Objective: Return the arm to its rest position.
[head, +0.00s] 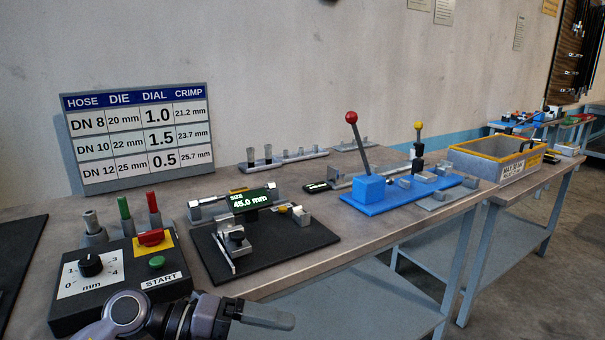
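My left gripper (266,315) shows at the bottom edge, its arm coming in from the lower left. Its grey fingers point to the right, in front of the bench edge, apart from everything on the bench. The fingers overlap in this view, so I cannot tell whether they are open or shut, and I see nothing held. My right gripper is not in view.
A control box (125,275) with dial and START button stands just behind my arm. A measuring device (250,200) reads 45.0 mm on a black plate. A blue lever fixture (372,190) and a yellow-rimmed bin (497,165) stand farther right. Space before the bench is clear.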

